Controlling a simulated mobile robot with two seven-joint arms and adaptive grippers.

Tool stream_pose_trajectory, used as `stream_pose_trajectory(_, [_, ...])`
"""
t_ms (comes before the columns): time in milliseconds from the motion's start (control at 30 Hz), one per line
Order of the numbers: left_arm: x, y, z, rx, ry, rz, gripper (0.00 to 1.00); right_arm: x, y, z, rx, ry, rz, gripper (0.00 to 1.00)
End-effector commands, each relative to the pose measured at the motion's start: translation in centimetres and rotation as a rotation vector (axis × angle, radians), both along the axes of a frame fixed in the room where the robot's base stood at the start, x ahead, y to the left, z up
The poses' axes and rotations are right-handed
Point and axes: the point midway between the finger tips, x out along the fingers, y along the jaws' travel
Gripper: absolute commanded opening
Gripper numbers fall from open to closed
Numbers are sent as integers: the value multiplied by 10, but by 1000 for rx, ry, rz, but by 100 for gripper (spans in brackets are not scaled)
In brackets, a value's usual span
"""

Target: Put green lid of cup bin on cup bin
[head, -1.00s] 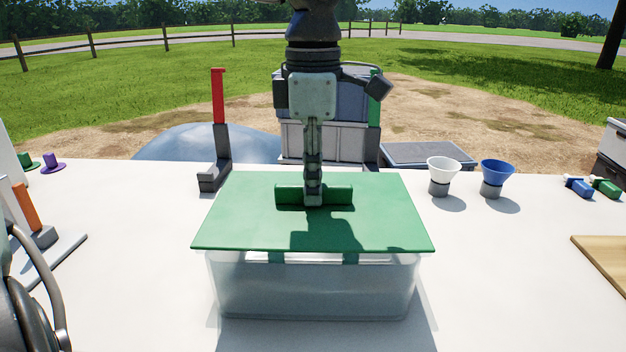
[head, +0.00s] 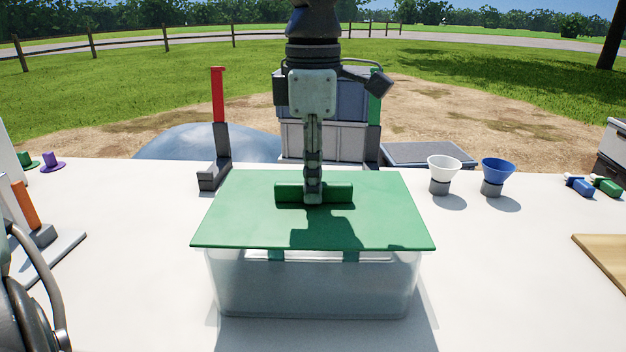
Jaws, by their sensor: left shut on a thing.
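The green lid (head: 350,220) is a flat rectangle with an upright green handle (head: 340,193) in its middle. The clear cup bin (head: 315,290) stands on the white table directly under the lid. The lid covers the bin's top and overhangs its front and sides. The bin's back and most of its rim are hidden, and I cannot tell whether the lid touches the rim or hovers just above it. My left gripper (head: 314,197) points down, shut on the lid's handle. My right gripper is not in view.
A red-topped stand (head: 219,130) is behind the lid at left. A white funnel (head: 444,165) and a blue funnel (head: 497,172) stand at right. A wooden board (head: 605,258) lies at the right edge. The white table (head: 510,280) is clear right of the bin.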

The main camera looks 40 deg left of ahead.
Motion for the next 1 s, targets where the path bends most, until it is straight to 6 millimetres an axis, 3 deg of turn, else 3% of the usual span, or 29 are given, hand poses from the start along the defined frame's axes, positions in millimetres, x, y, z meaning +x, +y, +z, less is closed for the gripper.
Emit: stream_pose_trajectory(1000, [0,0,-18,0,0,0,0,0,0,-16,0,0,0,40])
